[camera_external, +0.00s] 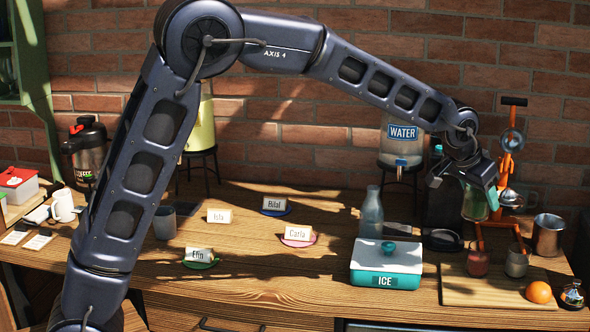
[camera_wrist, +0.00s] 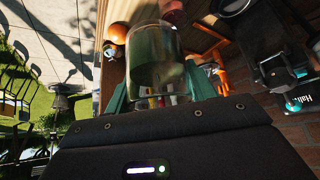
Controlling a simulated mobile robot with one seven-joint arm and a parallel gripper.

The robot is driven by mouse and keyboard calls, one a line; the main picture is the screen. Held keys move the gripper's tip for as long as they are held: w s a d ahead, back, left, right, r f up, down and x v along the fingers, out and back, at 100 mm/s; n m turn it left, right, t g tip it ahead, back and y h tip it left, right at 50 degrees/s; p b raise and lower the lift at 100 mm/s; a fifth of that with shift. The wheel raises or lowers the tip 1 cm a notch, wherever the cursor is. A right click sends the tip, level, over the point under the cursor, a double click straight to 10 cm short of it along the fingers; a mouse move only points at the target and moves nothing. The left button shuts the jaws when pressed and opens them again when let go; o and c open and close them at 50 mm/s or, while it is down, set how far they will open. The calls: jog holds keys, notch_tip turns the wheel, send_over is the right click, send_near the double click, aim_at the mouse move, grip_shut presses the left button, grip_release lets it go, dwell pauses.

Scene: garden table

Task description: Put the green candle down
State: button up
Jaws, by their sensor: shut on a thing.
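The green candle (camera_external: 474,206), in a clear glass jar, is in my gripper (camera_external: 484,194) at the right of the external view. In the wrist view the candle (camera_wrist: 155,62) fills the space between the teal fingers of my gripper (camera_wrist: 160,90), one on each side of the glass. The gripper is shut on it and points down over the right part of the wooden table (camera_external: 330,290), behind the cutting board (camera_external: 470,292). The candle appears raised above the tabletop; the exact gap under it is unclear.
An orange press (camera_external: 511,140) stands close to the candle. Small cups (camera_external: 478,262), a metal cup (camera_external: 547,235) and an orange (camera_external: 538,292) are nearby. The ice box (camera_external: 386,265) and a glass bottle (camera_external: 371,215) stand to the left.

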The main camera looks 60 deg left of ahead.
notch_tip(320, 180, down, 19)
jog(key=shift+f, duration=0.2)
dwell(0.5)
jog(key=shift+f, duration=0.15)
jog(key=o, duration=1.3)
